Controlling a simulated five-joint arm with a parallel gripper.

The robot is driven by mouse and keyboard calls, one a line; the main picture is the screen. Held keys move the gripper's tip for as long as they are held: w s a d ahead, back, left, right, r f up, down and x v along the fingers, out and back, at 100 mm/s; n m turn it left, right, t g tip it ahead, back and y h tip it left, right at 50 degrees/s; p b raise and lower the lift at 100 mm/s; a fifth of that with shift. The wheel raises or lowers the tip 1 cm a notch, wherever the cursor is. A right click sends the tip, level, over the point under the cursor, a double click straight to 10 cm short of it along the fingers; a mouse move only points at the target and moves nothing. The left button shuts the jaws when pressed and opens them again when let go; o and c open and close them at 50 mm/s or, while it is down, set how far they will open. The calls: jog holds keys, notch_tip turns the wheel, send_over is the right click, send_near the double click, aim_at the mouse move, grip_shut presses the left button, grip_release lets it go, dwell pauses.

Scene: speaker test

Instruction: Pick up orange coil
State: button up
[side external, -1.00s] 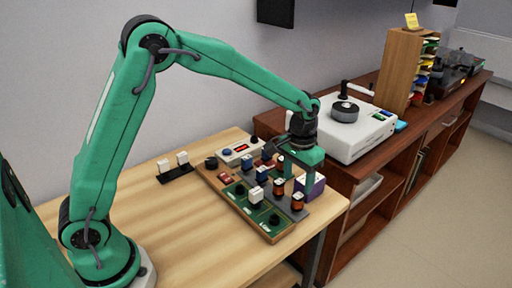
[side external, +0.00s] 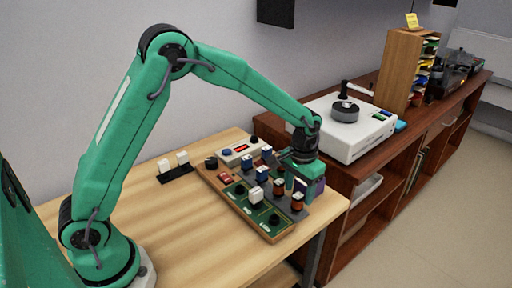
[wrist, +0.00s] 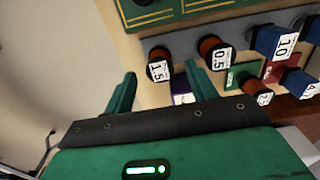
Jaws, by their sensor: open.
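Orange coils with black ends and white labels stand on a grey strip. In the wrist view, one labelled 1.5 (wrist: 158,60) lies beyond and between the fingertips, and one labelled 0.5 (wrist: 212,50) is to its right. A third orange coil (wrist: 251,84) is further right. In the side view, two orange coils show, one nearer the front (side external: 297,203) and one behind it (side external: 278,188). My green gripper (side external: 303,192) is open over the right edge of the board; its fingers also show in the wrist view (wrist: 160,76). Nothing is visibly held.
A purple block (side external: 320,186) is partly hidden behind my gripper. Blue coils (side external: 262,173) and a green panel (side external: 243,204) share the wooden board. A white machine (side external: 350,140) sits on the cabinet behind. The table's left front is clear.

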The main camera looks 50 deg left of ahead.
aim_at(298, 196)
jog(key=shift+f, duration=2.4)
jog(key=c, duration=1)
